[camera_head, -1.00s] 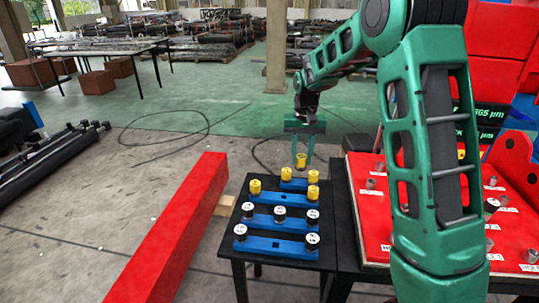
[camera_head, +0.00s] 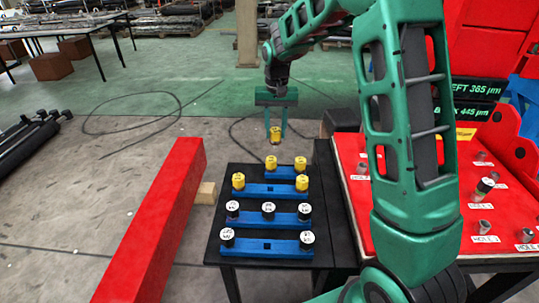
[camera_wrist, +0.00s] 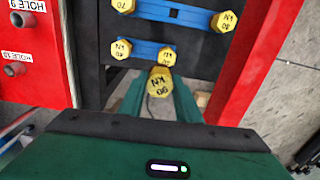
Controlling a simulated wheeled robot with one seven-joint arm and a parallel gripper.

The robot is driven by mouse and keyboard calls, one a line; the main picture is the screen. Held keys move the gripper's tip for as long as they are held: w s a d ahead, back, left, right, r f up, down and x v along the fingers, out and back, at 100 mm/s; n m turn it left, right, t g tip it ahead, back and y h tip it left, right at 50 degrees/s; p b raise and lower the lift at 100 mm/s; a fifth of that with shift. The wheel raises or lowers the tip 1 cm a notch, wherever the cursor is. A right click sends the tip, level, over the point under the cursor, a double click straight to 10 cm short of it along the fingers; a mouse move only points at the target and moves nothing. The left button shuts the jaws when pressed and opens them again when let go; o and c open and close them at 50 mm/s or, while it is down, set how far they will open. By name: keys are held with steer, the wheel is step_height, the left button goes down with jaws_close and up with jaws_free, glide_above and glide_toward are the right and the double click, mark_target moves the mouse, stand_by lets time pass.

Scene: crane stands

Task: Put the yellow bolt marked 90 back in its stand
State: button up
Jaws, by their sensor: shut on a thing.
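The yellow bolt marked 90 (camera_head: 275,135) is held in my gripper (camera_head: 275,128), clear above and behind the black table. The wrist view shows its top marked 90 kN (camera_wrist: 160,80) between the fingers. The blue stands lie across the table. The rear blue stand (camera_head: 286,172) has two yellow bolts. The second blue stand (camera_head: 285,191) has yellow bolts at both ends and a dark empty hole in its middle. The wrist view shows the rear stand (camera_wrist: 144,49) just beyond the held bolt, with the second stand (camera_wrist: 180,14) past it. The held bolt's lower end is hidden there.
On the black table (camera_head: 225,268), a third blue stand (camera_head: 255,219) holds white-topped bolts, and the front blue stand (camera_head: 265,246) has white-topped bolts at its ends. A red beam (camera_head: 155,225) lies left. A red board (camera_head: 510,215) with pegs stands right.

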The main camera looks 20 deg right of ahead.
steer(key=s+a+f+m, duration=0.2)
steer(key=s+a+m, duration=0.3)
steer(key=s, duration=0.4)
steer(key=shift+s+a+m, duration=0.2)
steer(key=shift+s+m, duration=0.1)
steer(key=shift+m, duration=0.4)
steer(key=shift+f, duration=2.9)
steer(key=shift+f, duration=0.25)
steer(key=shift+s+f, duration=0.1)
steer(key=shift+f, duration=1.3)
steer(key=o, duration=1.2)
steer(key=shift+r, duration=0.1)
steer(key=shift+r, duration=2.45)
